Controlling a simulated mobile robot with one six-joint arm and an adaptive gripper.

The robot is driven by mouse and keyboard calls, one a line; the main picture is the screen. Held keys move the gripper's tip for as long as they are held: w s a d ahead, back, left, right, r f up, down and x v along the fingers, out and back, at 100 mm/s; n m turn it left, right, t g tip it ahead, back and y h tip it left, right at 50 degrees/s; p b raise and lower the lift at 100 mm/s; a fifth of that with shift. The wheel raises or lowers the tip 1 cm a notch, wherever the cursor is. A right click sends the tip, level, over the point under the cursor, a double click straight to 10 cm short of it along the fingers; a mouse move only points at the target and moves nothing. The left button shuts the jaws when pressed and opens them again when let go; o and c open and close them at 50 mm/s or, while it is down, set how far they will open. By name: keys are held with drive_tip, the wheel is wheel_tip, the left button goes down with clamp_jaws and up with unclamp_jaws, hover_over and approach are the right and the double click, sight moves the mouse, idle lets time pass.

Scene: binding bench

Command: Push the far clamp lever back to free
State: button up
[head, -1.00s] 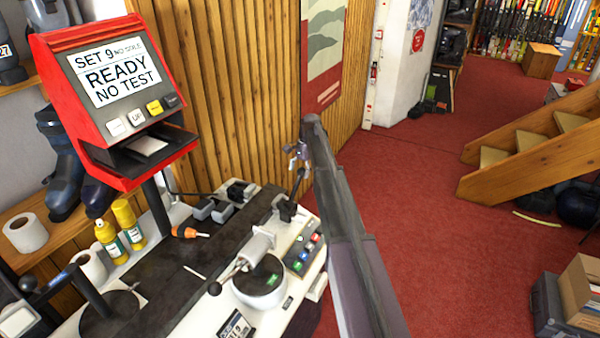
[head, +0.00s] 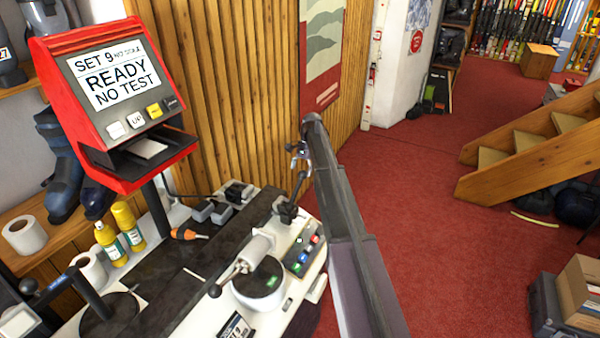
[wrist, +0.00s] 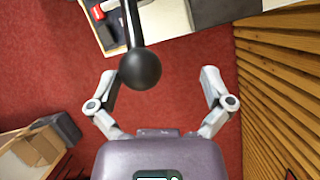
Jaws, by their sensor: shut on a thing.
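The far clamp lever (head: 299,188) is a thin dark rod rising from the far clamp (head: 287,211) at the bench's far right edge. It stands steeply, leaning a little right. In the wrist view its black ball knob (wrist: 140,68) hangs between the fingers, close to the left one. My gripper (head: 298,153) is at the lever's top, and it also shows in the wrist view (wrist: 158,80). Its fingers are shut on the lever, though a gap shows on the right finger's side. My arm hides part of the area behind.
The near clamp's lever (head: 230,280) and white round unit (head: 259,290) stand nearer on the bench. A red display (head: 108,95) stands left. Wood panelling (head: 220,80) rises behind; red floor lies open to the right.

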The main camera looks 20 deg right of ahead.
drive_tip(key=w+d+r+p, duration=0.6)
drive_tip(key=w+d, duration=0.3)
drive_tip(key=shift+r+p, duration=0.25)
drive_tip(key=shift+p, duration=0.05)
idle(1.8)
drive_tip(key=shift+s+d, duration=0.1)
drive_tip(key=shift+s, duration=0.05)
idle(0.5)
drive_tip(key=s+a+f+n+t+h, duration=0.1)
drive_tip(key=s+a+n, duration=0.3)
drive_tip(key=s, duration=1.1)
drive_tip(key=s+a+f+n+t+h+b, duration=0.1)
drive_tip(key=s+a+n, duration=0.3)
drive_tip(key=s+a, duration=0.6)
drive_tip(key=s+a+f+n+h, duration=0.1)
drive_tip(key=s+a+n, duration=0.3)
drive_tip(key=s, duration=1.5)
drive_tip(key=a, duration=0.3)
drive_tip(key=shift+s+t+h, duration=0.3)
drive_tip(key=shift+s+t, duration=0.05)
drive_tip(key=shift+t, duration=0.05)
